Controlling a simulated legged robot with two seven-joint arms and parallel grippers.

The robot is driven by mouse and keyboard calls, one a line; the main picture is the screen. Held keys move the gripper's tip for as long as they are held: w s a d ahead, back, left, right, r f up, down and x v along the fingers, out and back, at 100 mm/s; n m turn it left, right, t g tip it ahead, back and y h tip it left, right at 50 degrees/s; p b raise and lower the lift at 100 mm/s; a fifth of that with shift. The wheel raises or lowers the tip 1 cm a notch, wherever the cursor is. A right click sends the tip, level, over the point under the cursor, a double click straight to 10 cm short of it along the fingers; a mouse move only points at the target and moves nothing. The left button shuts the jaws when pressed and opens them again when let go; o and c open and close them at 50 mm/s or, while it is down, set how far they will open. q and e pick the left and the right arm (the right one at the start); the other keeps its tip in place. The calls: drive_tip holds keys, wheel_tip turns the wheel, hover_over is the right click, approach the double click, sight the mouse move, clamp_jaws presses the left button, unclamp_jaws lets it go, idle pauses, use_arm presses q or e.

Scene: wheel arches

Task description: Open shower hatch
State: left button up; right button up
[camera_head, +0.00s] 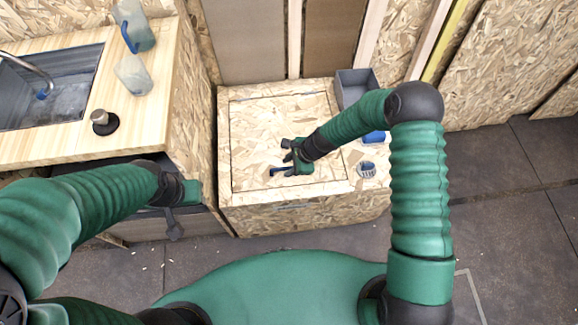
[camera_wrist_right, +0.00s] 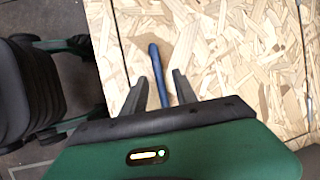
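The shower hatch (camera_head: 260,120) is a square chipboard lid, outlined by a thin seam, in the top of a low chipboard box. It lies flat and flush. A blue strap-like handle (camera_head: 279,170) is near its front middle. My right gripper (camera_head: 286,157) is over the hatch at this handle. In the right wrist view the gripper (camera_wrist_right: 159,90) is open, with the blue handle (camera_wrist_right: 157,72) between its fingers and apparently touching neither. I cannot tell its height above the lid. My left gripper (camera_head: 174,225) hangs by the box's left front corner; its finger opening is unclear.
A counter with a sink (camera_head: 55,90), jugs (camera_head: 134,75) and a small dark-based item (camera_head: 103,122) stands at the left. A grey bin (camera_head: 356,85) and a small basket (camera_head: 367,169) sit on the box, right of the hatch. Chipboard walls stand behind.

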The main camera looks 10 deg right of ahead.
drive_tip(key=shift+r, duration=0.1)
clamp_jaws()
idle(1.3)
